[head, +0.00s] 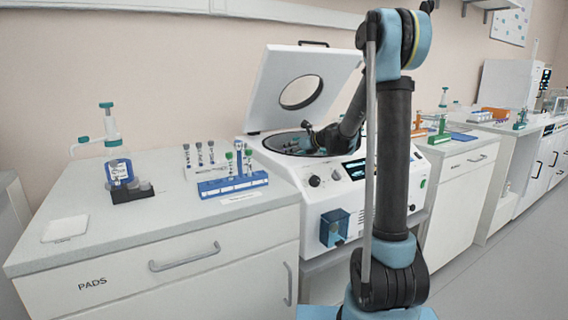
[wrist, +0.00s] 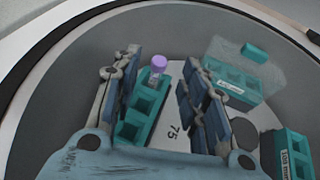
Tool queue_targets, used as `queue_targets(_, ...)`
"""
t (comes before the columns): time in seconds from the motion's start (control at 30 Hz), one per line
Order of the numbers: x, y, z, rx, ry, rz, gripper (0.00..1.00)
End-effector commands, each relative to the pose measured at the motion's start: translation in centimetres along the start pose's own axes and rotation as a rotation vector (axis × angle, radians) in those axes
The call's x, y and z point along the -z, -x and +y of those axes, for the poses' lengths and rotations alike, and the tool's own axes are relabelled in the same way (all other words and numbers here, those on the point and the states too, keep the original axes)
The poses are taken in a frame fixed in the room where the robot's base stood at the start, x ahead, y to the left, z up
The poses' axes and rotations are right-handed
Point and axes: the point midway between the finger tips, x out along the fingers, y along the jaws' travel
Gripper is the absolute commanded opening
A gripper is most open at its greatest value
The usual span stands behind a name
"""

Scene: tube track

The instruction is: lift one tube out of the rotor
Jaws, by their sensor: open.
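The centrifuge (head: 330,180) stands with its lid (head: 300,88) raised. My gripper (head: 308,138) reaches down into its open bowl. In the wrist view, my gripper (wrist: 162,78) is open, one finger on each side of a tube with a purple cap (wrist: 158,63). The tube stands at the far end of a teal rack insert (wrist: 143,105) in the rotor; the insert's other visible holes look empty. The cap shows between the fingers, with visible gaps; I cannot tell how deep the fingers reach beside the tube. The tube's lower part is hidden in the insert.
Other teal inserts sit in the rotor, at right (wrist: 230,85) and lower right (wrist: 290,155). The bowl wall (wrist: 70,75) curves around. On the counter left of the centrifuge are a blue tube rack (head: 232,186), a grey-capped tube rack (head: 203,165) and a dispenser bottle (head: 118,168).

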Motion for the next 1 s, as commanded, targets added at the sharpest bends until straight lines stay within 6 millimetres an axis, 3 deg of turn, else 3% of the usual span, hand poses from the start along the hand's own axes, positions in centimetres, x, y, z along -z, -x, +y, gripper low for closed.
queue_targets(0.43,-0.1,-4.7,0.0,0.0,0.0,0.0,0.4)
queue_targets(0.7,-0.1,-5.0,0.0,0.001,-0.001,0.0,0.4)
queue_targets(0.9,0.0,-5.0,0.0,0.002,-0.001,0.0,0.03)
queue_targets(1.0,0.0,-4.9,-0.1,0.002,-0.001,0.0,0.03)
